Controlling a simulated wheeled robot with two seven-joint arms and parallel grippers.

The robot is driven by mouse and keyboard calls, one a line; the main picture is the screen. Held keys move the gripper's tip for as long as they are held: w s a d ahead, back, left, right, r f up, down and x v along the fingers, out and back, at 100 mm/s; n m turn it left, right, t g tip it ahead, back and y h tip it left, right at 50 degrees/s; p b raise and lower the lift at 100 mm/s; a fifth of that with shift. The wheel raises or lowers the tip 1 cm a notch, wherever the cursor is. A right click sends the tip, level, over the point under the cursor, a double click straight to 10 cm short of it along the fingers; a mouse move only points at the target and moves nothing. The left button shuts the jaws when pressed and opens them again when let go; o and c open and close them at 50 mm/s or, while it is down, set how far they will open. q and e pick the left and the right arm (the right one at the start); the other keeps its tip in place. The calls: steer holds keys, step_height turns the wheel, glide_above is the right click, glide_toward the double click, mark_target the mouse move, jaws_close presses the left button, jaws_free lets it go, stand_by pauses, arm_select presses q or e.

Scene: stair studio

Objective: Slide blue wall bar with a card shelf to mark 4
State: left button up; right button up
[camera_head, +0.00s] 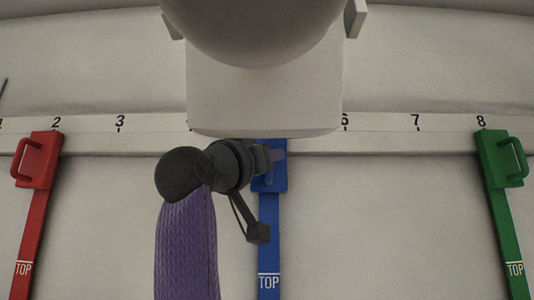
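The blue wall bar (270,225) hangs upright below the white numbered strip (90,137), with a "TOP" label low on it. It stands between marks 3 and 6. Marks 4 and 5 are mostly hidden behind a large pale block in front; only a trace shows at its left edge. My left gripper (264,158) is at the blue bar's upper plate, over its handle, reaching in from the left. Its fingers are dark and small, so I cannot tell if they are closed on the handle. I cannot make out a card shelf. My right gripper is not in view.
A red bar (33,200) with a loop handle hangs near mark 2. A green bar (500,190) with a loop handle hangs near mark 8. The strip is clear between mark 3 and the red bar, and around marks 6 and 7.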

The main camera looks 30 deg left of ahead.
arm_select(q)
steer(key=shift+w, duration=0.1)
jaws_close()
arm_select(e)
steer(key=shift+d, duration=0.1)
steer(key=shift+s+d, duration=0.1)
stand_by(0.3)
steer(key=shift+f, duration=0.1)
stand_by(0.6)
